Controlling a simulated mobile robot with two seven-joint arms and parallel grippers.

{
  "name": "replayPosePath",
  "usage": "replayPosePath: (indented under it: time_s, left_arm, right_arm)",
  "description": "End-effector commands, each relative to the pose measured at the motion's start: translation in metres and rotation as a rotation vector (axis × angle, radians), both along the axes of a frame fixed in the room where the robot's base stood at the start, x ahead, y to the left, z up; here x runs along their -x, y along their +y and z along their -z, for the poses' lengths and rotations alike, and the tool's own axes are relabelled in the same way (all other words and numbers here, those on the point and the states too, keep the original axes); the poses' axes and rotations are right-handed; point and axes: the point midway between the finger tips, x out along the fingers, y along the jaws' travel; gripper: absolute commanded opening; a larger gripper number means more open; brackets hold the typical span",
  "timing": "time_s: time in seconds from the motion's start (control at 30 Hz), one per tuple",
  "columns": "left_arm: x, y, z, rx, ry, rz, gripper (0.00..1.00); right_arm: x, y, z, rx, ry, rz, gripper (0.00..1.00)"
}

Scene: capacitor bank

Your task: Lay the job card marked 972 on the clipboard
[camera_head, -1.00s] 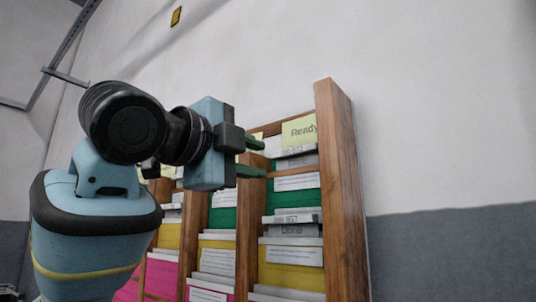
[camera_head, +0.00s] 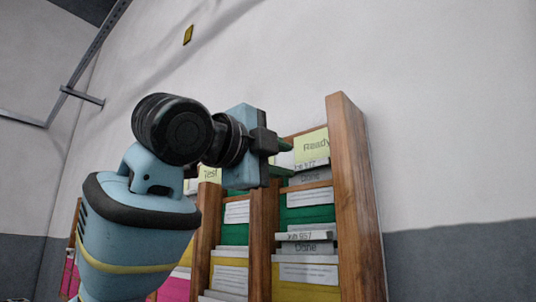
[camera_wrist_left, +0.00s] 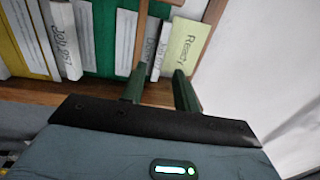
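A wooden card rack (camera_head: 352,190) stands against the wall, with cards in its slots. In the top slot of its right column, below a yellow "Ready" label (camera_head: 316,147), a white card (camera_head: 313,164) shows a partly legible job number. I cannot tell whether it reads 972. My left gripper (camera_head: 284,158) is at that slot, partly covering it. In the left wrist view its two green fingers (camera_wrist_left: 160,86) are apart, with white card edges (camera_wrist_left: 154,62) beyond and between them. They do not visibly grip a card. My right gripper and the clipboard are not in view.
Wooden dividers (camera_head: 262,225) separate the columns. Bare wall (camera_head: 450,130) lies right of the rack.

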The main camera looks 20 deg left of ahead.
Motion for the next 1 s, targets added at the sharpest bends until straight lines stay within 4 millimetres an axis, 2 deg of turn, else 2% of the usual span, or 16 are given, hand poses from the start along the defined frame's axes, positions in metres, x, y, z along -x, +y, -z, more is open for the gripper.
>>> replayPosePath:
  time_s: [0.53, 1.0]
  left_arm:
    - [-0.048, -0.018, -0.004, 0.0, 0.002, 0.0, 0.31]
    - [-0.056, -0.02, -0.005, 0.0, 0.0, 0.0, 0.31]
  right_arm:
    - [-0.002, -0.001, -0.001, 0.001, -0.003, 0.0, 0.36]
    - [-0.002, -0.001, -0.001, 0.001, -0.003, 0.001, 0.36]
